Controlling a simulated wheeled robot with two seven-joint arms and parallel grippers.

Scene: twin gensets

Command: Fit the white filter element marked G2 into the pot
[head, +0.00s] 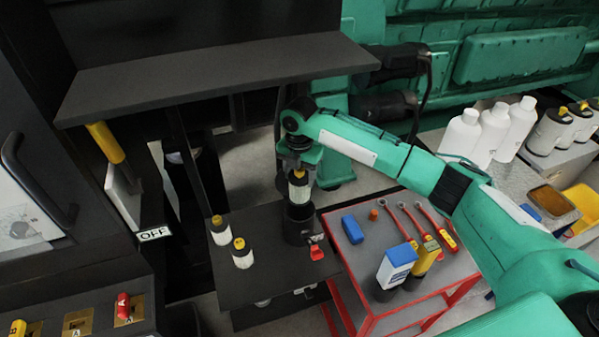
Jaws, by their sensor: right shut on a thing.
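My right gripper (298,168) points down and is shut on a white filter element (299,188) with a yellow-and-dark top. The element is upright over the dark pot (298,226), its lower end at the pot's mouth. I cannot tell whether it has entered the pot. No mark is readable on it. The pot stands on a dark shelf (262,285), with a red valve handle (316,249) at its lower right. Two more white elements with yellow tops, one farther back (219,232) and one nearer (242,254), stand left of the pot. My left gripper is out of view.
A red-framed cart (366,318) at the right holds wrenches (413,222), a blue block (352,229) and blue-and-white and yellow containers. A dark overhead ledge (215,78) spans above the pot. A yellow-handled lever (106,141) and OFF label are at the left. White bottles (461,133) stand behind my right arm.

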